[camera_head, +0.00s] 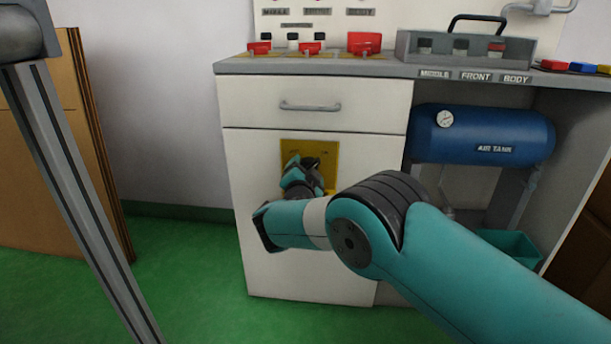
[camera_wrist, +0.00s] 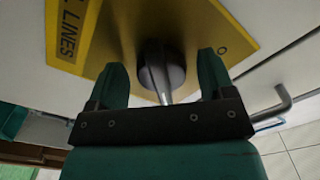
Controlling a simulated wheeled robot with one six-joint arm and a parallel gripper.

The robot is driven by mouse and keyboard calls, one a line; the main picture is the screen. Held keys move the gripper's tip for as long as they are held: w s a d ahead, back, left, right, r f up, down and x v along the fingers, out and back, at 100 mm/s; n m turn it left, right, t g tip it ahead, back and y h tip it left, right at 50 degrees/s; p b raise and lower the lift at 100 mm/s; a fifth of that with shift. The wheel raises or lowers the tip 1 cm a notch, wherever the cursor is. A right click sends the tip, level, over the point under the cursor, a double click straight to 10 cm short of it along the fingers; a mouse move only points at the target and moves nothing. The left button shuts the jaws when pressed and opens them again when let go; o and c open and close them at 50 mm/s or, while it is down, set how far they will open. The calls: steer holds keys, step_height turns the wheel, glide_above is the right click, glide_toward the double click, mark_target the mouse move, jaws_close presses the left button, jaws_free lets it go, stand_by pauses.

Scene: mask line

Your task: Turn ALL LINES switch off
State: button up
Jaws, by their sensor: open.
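The ALL LINES switch is a dark rotary knob (camera_wrist: 160,68) with a lighter grey handle on a yellow plate (camera_head: 331,156). The plate is on the white cabinet's front below the drawer. In the wrist view the plate (camera_wrist: 215,28) shows the word "LINES" and an "O" mark to the right of the knob. My gripper (camera_wrist: 162,72) is open, with one finger on each side of the knob. I cannot tell whether the fingers touch it. In the head view my gripper (camera_head: 305,172) covers the knob and much of the plate.
A drawer with a grey handle (camera_head: 310,106) is just above the plate. A blue air tank (camera_head: 480,134) and a teal bin (camera_head: 512,246) are at the right. Red-switched items (camera_head: 364,42) and a grey tray (camera_head: 464,46) stand on the counter. Green floor (camera_head: 190,265) is clear at left.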

steer(key=c, duration=0.8)
steer(key=shift+c, duration=0.2)
steer(key=shift+n, duration=0.3)
steer(key=n, duration=0.3)
steer(key=shift+d+f+n, duration=0.15)
steer(key=shift+n, duration=0.15)
steer(key=n, duration=0.4)
steer(key=shift+d+n, duration=0.15)
steer(key=shift+n, duration=0.15)
steer(key=n, duration=0.4)
steer(key=shift+d+n, duration=0.15)
steer(key=shift+n, duration=0.15)
steer(key=shift+s+d+n+p, duration=0.1)
steer(key=shift+n+p, duration=0.6)
steer(key=shift+n, duration=1.6)
